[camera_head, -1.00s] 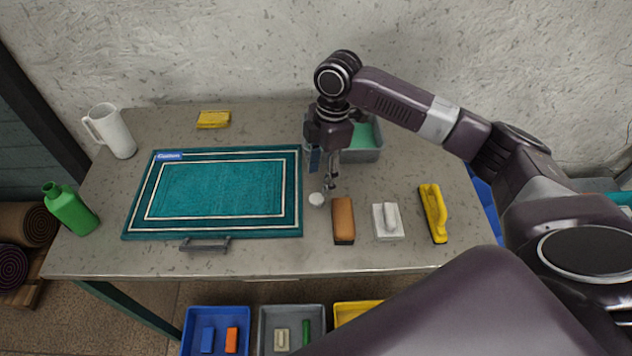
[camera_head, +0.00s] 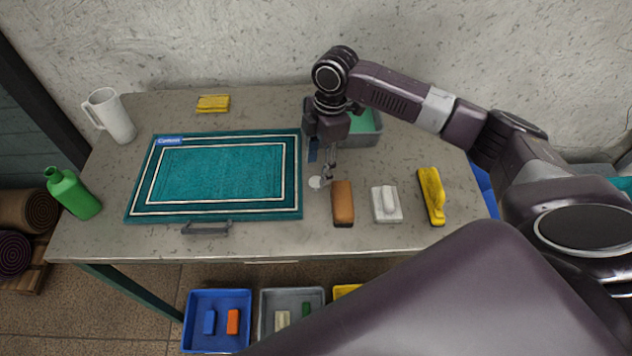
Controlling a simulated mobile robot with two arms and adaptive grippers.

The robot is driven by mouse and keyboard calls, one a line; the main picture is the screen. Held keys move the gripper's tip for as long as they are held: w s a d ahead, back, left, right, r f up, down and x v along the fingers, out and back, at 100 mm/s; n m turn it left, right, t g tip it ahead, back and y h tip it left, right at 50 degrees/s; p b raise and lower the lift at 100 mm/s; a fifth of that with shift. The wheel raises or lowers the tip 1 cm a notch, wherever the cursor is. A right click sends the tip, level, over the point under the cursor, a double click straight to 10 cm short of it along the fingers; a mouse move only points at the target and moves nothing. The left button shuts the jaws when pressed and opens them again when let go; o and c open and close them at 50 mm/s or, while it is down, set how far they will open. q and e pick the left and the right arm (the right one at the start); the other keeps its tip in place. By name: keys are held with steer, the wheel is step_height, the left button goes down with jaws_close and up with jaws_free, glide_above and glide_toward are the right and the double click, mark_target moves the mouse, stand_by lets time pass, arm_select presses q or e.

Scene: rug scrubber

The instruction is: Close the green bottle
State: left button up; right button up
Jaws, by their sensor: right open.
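The green bottle (camera_head: 74,194) stands at the left front corner of the table, its neck at the top left. A small round white cap (camera_head: 315,182) lies on the table just right of the teal rug. My right gripper (camera_head: 327,178) points down beside the cap, with its fingers open. Whether a finger touches the cap I cannot tell. My left gripper is not in view.
The teal rug on its board (camera_head: 215,214) fills the table's left middle. A brown brush (camera_head: 343,204), a white scrubber (camera_head: 386,205) and a yellow brush (camera_head: 431,196) lie right of the cap. A grey bin (camera_head: 369,138) is behind my gripper. A white pitcher (camera_head: 112,117) stands back left.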

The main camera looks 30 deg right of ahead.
mark_target(316, 182)
steer(key=f, duration=0.3)
steer(key=f+p, duration=0.1)
steer(key=f, duration=0.1)
steer(key=shift+a, duration=0.3)
steer(key=shift+c, duration=0.3)
steer(key=c, duration=0.7)
